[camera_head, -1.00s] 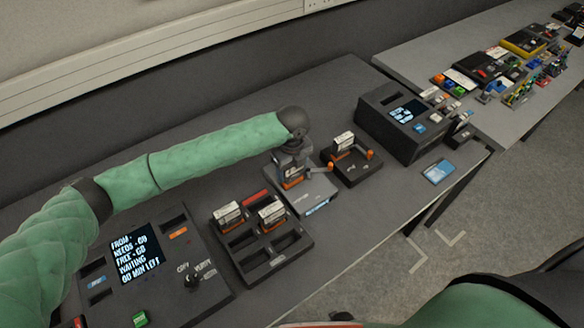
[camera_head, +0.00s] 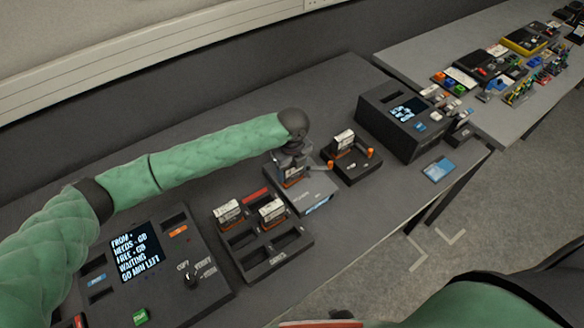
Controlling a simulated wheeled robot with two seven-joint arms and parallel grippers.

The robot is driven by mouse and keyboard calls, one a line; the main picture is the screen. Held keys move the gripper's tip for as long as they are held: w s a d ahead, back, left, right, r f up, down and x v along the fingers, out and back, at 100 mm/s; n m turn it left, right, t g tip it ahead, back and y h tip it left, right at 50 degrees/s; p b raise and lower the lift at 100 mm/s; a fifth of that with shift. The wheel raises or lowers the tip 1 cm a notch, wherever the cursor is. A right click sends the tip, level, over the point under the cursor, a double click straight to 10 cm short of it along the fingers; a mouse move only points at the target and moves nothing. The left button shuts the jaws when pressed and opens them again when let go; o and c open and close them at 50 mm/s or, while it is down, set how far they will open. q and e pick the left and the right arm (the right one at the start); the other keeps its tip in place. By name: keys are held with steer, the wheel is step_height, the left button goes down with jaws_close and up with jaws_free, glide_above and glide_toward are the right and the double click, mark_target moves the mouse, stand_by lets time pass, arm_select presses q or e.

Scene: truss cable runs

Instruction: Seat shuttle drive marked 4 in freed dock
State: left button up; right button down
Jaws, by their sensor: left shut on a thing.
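My left gripper (camera_head: 291,162) points down over a grey dock box (camera_head: 316,196) in the middle of the table. It is shut on a shuttle drive (camera_head: 291,176) with an orange band, at the dock's top. The gripper hides much of the drive, and I cannot read a number on it or tell whether it is fully seated. Another drive (camera_head: 344,140) stands upright in a black dock (camera_head: 352,170) with orange knobs, just right. Two more drives, one at the left (camera_head: 228,212) and one at the right (camera_head: 271,210), stand in a black rack (camera_head: 262,262). My right gripper does not show.
A console (camera_head: 150,262) with a lit screen and a knob lies at the left. A black device (camera_head: 400,122) with a small screen stands at the right, near a blue card (camera_head: 438,170). The table behind my left arm is clear.

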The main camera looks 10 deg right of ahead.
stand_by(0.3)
arm_select(q)
steer(key=o, duration=1.5)
steer(key=shift+r+p, duration=2.85)
steer(key=shift+r, duration=0.9)
steer(key=shift+f, duration=0.1)
